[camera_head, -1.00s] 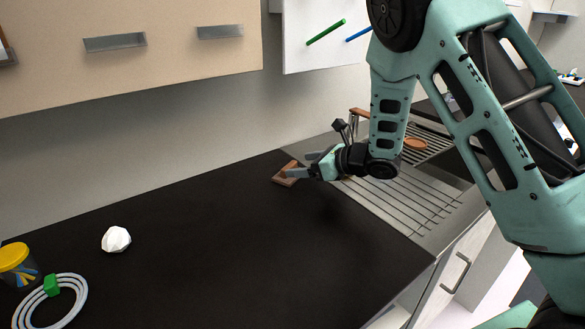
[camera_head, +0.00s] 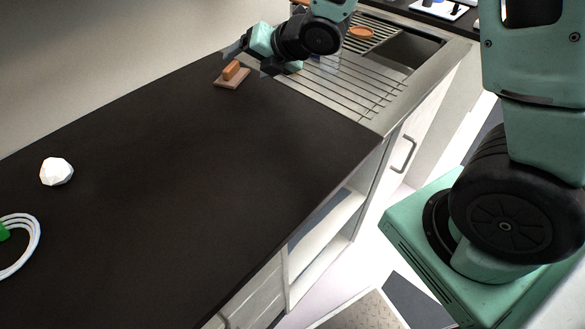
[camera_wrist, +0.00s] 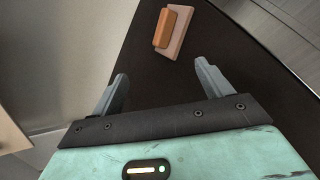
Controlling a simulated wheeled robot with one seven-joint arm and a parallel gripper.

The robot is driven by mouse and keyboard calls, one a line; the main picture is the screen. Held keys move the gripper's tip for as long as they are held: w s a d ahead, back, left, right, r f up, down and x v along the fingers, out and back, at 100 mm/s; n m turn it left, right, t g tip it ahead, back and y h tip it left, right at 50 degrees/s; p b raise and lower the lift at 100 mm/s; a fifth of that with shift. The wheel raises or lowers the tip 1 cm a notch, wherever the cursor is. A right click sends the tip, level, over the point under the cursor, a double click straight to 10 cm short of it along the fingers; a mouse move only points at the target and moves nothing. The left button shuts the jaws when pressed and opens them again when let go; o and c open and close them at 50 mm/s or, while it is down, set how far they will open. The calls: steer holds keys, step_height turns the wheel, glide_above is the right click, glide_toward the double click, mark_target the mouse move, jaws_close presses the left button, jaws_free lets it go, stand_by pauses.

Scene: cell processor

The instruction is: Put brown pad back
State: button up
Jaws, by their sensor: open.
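The brown pad (camera_head: 230,80), a flat brownish-pink plate with an orange-brown block on top, lies on the dark countertop near the sink's left edge. It also shows in the wrist view (camera_wrist: 172,32), ahead of the fingers at the top. My gripper (camera_head: 250,60) is just right of and above the pad in the head view. Its two grey fingers (camera_wrist: 161,70) are apart with nothing between them. A gap shows between the fingertips and the pad in the wrist view.
The ribbed metal drainer (camera_head: 350,85) and sink lie to the right of the pad. A white faceted object (camera_head: 56,171) and a white coiled cable (camera_head: 32,240) are on the left of the counter (camera_head: 190,190). The counter's middle is clear.

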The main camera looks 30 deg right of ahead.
steer(key=s+a+m, duration=0.1)
steer(key=s+m, duration=0.1)
steer(key=s+a+m+g+h, duration=0.1)
steer(key=m, duration=0.1)
steer(key=s+a+m+g, duration=0.1)
steer(key=s+m, duration=0.1)
steer(key=m, duration=0.1)
steer(key=shift+s+a+r+h, duration=0.2)
steer(key=shift+s+a+h, duration=0.1)
steer(key=shift+s+a, duration=0.05)
steer(key=s+a+m+g, duration=0.1)
steer(key=s+m, duration=0.1)
steer(key=s+a+m, duration=0.1)
steer(key=s+m, duration=0.1)
steer(key=s, duration=0.1)
steer(key=s+m+g+h, duration=0.1)
steer(key=s+m, duration=0.1)
steer(key=s, duration=0.1)
steer(key=shift+s+a+g, duration=0.1)
steer(key=shift+a+g, duration=0.2)
steer(key=shift+a, duration=0.1)
steer(key=s+a+m+g+h, duration=0.1)
steer(key=s+m+g, duration=0.4)
steer(key=s+m, duration=0.5)
steer(key=s+r, duration=0.1)
steer(key=s, duration=0.7)
steer(key=shift+s+a+h, duration=0.15)
steer(key=shift+a+h, duration=0.15)
steer(key=shift+h, duration=0.1)
